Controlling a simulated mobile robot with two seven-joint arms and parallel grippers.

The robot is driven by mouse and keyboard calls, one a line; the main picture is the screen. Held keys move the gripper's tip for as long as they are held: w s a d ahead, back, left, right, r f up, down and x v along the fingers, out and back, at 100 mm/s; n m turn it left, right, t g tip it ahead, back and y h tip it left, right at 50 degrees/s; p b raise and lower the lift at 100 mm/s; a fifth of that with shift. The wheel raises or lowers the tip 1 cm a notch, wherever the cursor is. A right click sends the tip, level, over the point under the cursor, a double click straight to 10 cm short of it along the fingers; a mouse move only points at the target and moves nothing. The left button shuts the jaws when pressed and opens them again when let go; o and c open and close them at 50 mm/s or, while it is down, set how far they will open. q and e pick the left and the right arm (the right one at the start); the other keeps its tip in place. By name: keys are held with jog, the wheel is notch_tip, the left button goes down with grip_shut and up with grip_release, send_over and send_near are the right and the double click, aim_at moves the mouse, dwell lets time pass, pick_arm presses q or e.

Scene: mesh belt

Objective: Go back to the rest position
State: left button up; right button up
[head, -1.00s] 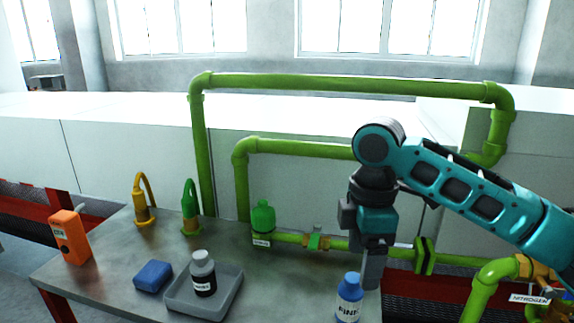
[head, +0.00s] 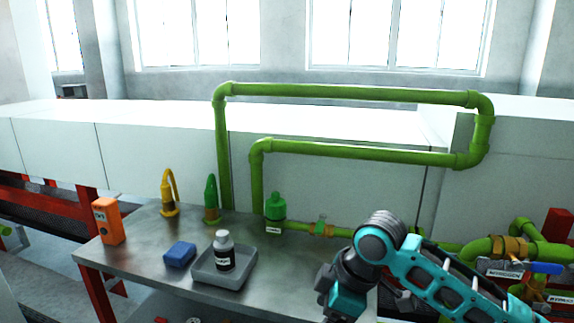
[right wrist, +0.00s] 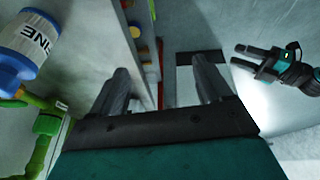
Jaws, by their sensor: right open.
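My right arm comes in from the right in the head view, its wrist (head: 345,292) low over the table's right side and its fingertips below the frame. In the right wrist view my right gripper (right wrist: 162,78) is open, with nothing between its fingers.
A blue-handled valve (head: 545,268) is at right.

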jog(key=s+a+f+m+t+y, duration=0.1)
jog(key=s+f+m+t+y, duration=0.1)
jog(key=f+m+t, duration=0.3)
jog(key=s+a+f+m+y, duration=0.1)
jog(key=s+f+m, duration=0.1)
jog(key=f, duration=0.5)
jog(key=s+d+f+m+t+h, duration=0.4)
jog(key=s+d+f+m, duration=0.2)
jog(key=s+d, duration=0.6)
notch_tip(320, 180, down, 2)
jog(key=shift+s+d+h, duration=0.4)
jog(key=shift+d, duration=0.1)
